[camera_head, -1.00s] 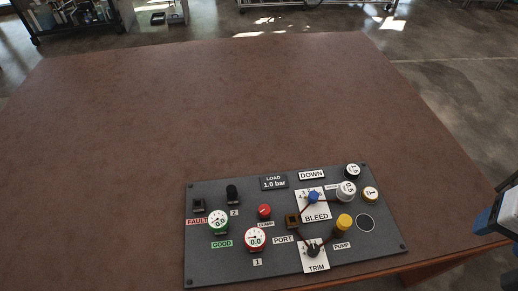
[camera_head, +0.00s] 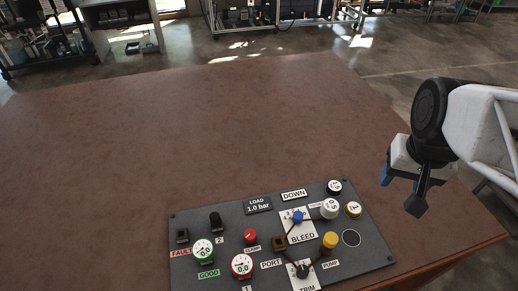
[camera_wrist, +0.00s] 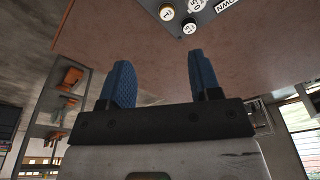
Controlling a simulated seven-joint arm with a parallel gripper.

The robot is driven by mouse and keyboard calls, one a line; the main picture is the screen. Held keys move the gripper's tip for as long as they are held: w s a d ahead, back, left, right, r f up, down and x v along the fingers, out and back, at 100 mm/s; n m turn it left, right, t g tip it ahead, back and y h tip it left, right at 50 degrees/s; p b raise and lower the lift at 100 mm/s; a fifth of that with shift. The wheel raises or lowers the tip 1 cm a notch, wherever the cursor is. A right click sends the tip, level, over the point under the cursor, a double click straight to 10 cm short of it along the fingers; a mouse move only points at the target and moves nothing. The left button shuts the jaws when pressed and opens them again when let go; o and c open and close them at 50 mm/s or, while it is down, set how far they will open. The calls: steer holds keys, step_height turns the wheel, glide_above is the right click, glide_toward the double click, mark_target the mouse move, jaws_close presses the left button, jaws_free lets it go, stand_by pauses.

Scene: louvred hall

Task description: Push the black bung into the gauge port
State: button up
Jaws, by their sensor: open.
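The dark control panel (camera_head: 220,262) lies at the table's near edge in the head view. A black upright cylinder (camera_head: 215,221), perhaps the bung, stands at its upper left; a black-sided, white-topped piece (camera_head: 334,187) stands at its top right corner. I cannot tell which is the bung. A brown square fitting with a dark opening (camera_head: 280,243) sits mid-panel beside the PORT label (camera_head: 271,264). My gripper (camera_head: 385,174) is above and right of the panel, apart from it. In the wrist view its blue fingers (camera_wrist: 160,62) are apart with nothing between them.
Close by on the panel are two gauges (camera_head: 203,251) (camera_head: 242,265), a red knob (camera_head: 250,236), the blue BLEED knob (camera_head: 298,217), the black TRIM knob (camera_head: 303,271), a yellow knob (camera_head: 330,240) and white-topped pieces (camera_head: 329,208) (camera_head: 353,209). The brown table (camera_head: 200,130) beyond is bare.

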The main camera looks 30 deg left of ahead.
steer(key=w+a+f+n, duration=0.15)
steer(key=a+f, duration=0.25)
steer(key=a, duration=0.8)
steer(key=n+g, duration=0.2)
steer(key=n, duration=0.3)
glide_toward(215, 216)
steer(key=shift+s+a+h, duration=0.15)
steer(key=shift+a+h, duration=0.15)
steer(key=shift+a, duration=0.05)
steer(key=shift+f, duration=0.2)
steer(key=shift+f, duration=4.85)
